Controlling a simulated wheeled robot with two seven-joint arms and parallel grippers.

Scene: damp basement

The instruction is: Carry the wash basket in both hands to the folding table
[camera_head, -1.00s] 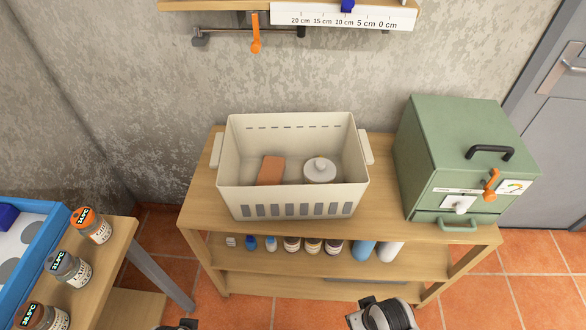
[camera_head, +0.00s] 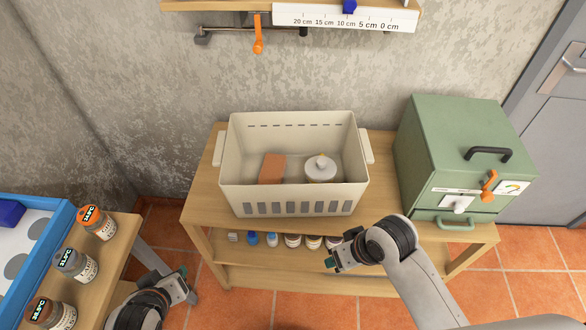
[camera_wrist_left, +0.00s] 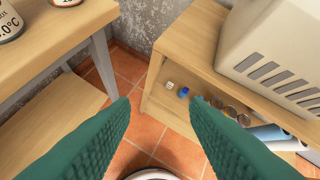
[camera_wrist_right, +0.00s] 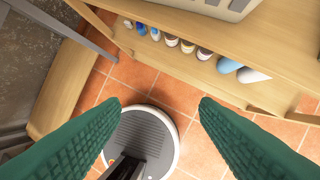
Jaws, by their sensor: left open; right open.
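The cream wash basket (camera_head: 293,200) stands upright on a wooden table with shelves (camera_head: 200,200). It has a handle on its left (camera_head: 219,157) and one on its right (camera_head: 367,153). A brown block (camera_head: 273,168) and a pale round lidded item (camera_head: 320,169) lie inside. My left gripper (camera_head: 190,287) is open and empty, low in front and to the left of the basket. My right gripper (camera_head: 332,257) is open and empty, in front of the table's front edge. The basket also shows in the left wrist view (camera_wrist_left: 275,50) and at the top of the right wrist view (camera_wrist_right: 225,8).
A green box (camera_head: 465,140) with a black handle stands right of the basket. Several small containers (camera_head: 272,240) stand on the shelf below. A wall shelf (camera_head: 230,5) hangs above.

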